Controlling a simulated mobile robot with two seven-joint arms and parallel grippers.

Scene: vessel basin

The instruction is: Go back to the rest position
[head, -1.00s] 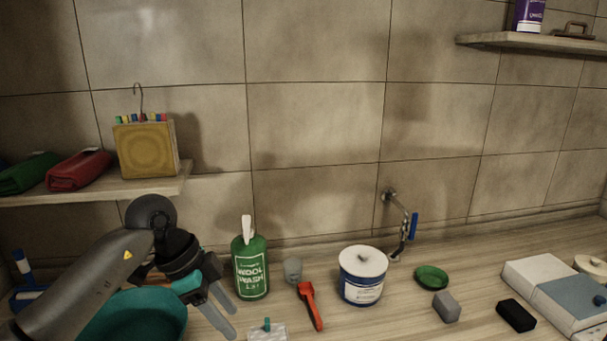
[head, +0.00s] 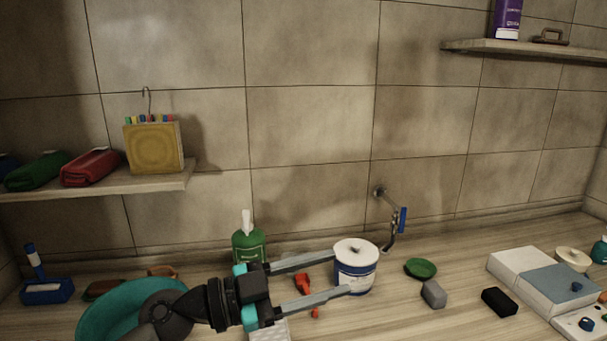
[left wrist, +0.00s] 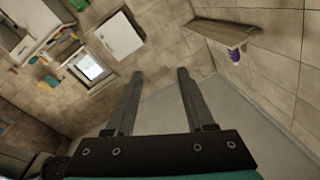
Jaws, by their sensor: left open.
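My left gripper (head: 342,273) reaches in from the lower left of the head view, above the counter, its fingers pointing right. Its two long grey fingers are spread apart with nothing between them. In the head view the fingertips overlap the white tub with a blue label (head: 356,281); I cannot tell whether they touch it. The left wrist view shows the same open, empty fingers (left wrist: 156,75), with the room beyond them. My right gripper is not in view.
A green bottle (head: 248,245) and red scoop (head: 303,283) are partly hidden behind the gripper. A green dish (head: 420,268), grey block (head: 433,294) and black block (head: 499,302) lie right. Shelves (head: 140,183) hang on the wall.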

